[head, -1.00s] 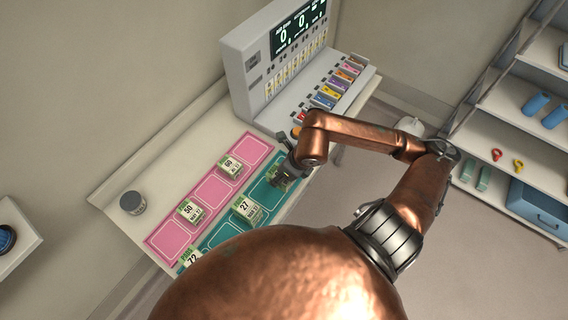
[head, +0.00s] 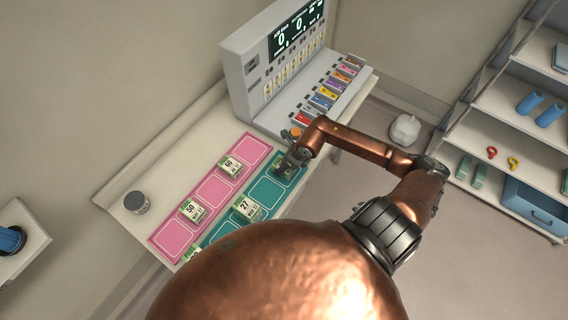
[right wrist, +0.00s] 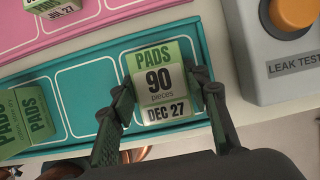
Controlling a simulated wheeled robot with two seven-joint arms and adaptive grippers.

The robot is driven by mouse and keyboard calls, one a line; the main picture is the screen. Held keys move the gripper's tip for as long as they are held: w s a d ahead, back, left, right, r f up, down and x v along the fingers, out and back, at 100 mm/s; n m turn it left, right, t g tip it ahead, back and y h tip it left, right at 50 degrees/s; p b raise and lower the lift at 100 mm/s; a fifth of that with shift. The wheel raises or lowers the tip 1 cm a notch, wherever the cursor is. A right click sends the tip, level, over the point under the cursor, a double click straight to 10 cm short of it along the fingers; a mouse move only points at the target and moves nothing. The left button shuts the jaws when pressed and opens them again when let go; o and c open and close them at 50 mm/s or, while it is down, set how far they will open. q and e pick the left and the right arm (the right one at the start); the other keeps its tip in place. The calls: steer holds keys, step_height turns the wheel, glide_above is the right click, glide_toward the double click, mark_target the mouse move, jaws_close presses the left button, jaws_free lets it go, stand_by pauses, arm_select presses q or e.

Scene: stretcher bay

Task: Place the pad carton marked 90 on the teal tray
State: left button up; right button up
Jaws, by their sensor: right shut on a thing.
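The pad carton marked 90 (right wrist: 160,82) is green and white, with "DEC 27" on its label. In the right wrist view it is at the end compartment of the teal tray (right wrist: 62,66). My right gripper (right wrist: 160,95) has a finger on each side of the carton and is shut on it. In the head view my right gripper (head: 287,163) covers most of the carton at the far end of the teal tray (head: 267,190). I cannot tell whether the carton's base touches the tray. My left gripper is not in view.
A carton marked 27 (head: 246,208) stands on the teal tray. Cartons marked 50 (head: 191,210) and 60 (head: 231,166) stand on the pink tray (head: 213,190). The grey console with an orange button (right wrist: 293,12) is close beside my right gripper. A grey jar (head: 137,202) stands at left.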

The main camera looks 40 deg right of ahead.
steer(key=shift+w+f, duration=0.1)
steer(key=o, duration=0.8)
steer(key=shift+f, duration=0.15)
steer(key=o, duration=0.5)
steer(key=shift+r, duration=0.25)
steer(key=b+v, duration=0.1)
steer(key=v, duration=1.1)
